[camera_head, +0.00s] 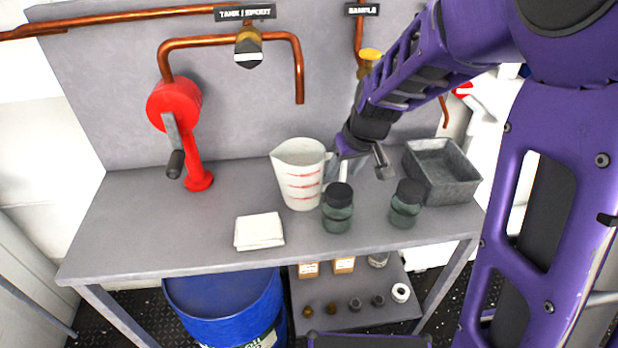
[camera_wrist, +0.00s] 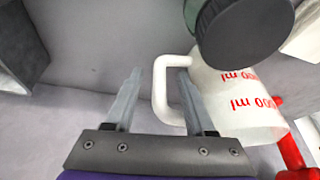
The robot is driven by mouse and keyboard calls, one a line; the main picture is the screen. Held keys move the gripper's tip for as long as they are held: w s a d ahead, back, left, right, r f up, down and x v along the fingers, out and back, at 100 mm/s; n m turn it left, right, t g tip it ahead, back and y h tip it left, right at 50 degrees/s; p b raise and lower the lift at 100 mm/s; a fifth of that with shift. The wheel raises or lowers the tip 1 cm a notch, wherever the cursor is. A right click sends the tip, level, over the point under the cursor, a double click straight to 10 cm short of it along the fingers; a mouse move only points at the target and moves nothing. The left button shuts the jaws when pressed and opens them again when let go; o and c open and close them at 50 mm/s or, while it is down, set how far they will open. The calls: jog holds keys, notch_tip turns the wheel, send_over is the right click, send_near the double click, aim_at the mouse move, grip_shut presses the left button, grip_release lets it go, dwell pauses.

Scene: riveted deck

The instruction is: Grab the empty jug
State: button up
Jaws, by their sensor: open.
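The white jug (camera_head: 298,178) with red markings stands upright on the grey bench, and no contents show inside it. Its handle faces right in the head view. In the wrist view the jug (camera_wrist: 232,105) is at the right, with its white handle (camera_wrist: 158,92) between my two open fingers. My gripper (camera_wrist: 157,98) is open, and its right finger appears in the gap between handle and jug body. I cannot tell whether either finger touches. In the head view my gripper (camera_head: 358,168) is just right of the jug, partly hidden by my arm.
Two dark-lidded jars (camera_head: 338,212) (camera_head: 405,205) stand in front and to the right; one lid (camera_wrist: 240,28) covers part of the jug in the wrist view. A grey metal bin (camera_head: 445,172) is at right, a folded cloth (camera_head: 259,231) front left, a red pump (camera_head: 178,125) behind left.

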jog(key=shift+r, duration=0.15)
grip_shut()
dwell(1.3)
